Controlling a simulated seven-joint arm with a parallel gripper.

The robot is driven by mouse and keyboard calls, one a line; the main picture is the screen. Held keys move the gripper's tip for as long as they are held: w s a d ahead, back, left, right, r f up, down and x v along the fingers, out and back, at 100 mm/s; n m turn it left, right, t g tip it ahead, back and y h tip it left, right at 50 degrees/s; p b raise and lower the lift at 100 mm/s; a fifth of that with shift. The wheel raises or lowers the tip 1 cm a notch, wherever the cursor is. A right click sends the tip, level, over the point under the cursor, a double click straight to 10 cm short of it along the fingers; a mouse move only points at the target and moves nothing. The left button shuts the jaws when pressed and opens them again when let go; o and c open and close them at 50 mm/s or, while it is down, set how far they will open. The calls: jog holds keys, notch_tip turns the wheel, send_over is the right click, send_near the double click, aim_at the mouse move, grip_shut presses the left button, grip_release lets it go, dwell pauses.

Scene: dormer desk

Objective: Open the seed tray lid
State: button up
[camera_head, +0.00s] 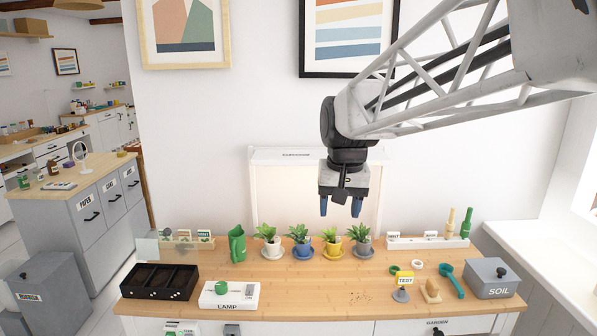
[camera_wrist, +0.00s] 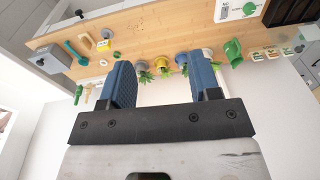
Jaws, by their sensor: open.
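The seed tray (camera_head: 160,281) is a black box with dark compartments at the left end of the wooden desk. A pale, see-through panel (camera_head: 146,249) stands tilted up just behind its left part; I cannot tell for sure whether it is the tray's lid. The tray also shows partly in the wrist view (camera_wrist: 288,11), cut off at the top right corner. My gripper (camera_head: 340,208) hangs fingers down above the back of the desk, well to the right of the tray and higher. Its blue fingers (camera_wrist: 162,78) are apart with nothing between them.
Several potted plants (camera_head: 301,241) and a green jug (camera_head: 237,244) line the desk's back. A white LAMP box (camera_head: 229,296) stands right of the tray. A grey SOIL bin (camera_head: 491,279) and small tools stand at the right. The desk middle (camera_head: 310,285) is mostly clear.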

jog(key=s+d+f, duration=0.3)
jog(key=s, duration=0.5)
jog(key=s+d+f, duration=0.3)
jog(key=s+f, duration=0.1)
jog(key=s, duration=0.5)
jog(key=s+d+f+t, duration=0.1)
jog(key=s+d+f, duration=0.3)
jog(key=s, duration=0.4)
jog(key=shift+s+f+h, duration=0.15)
jog(key=shift+h, duration=0.15)
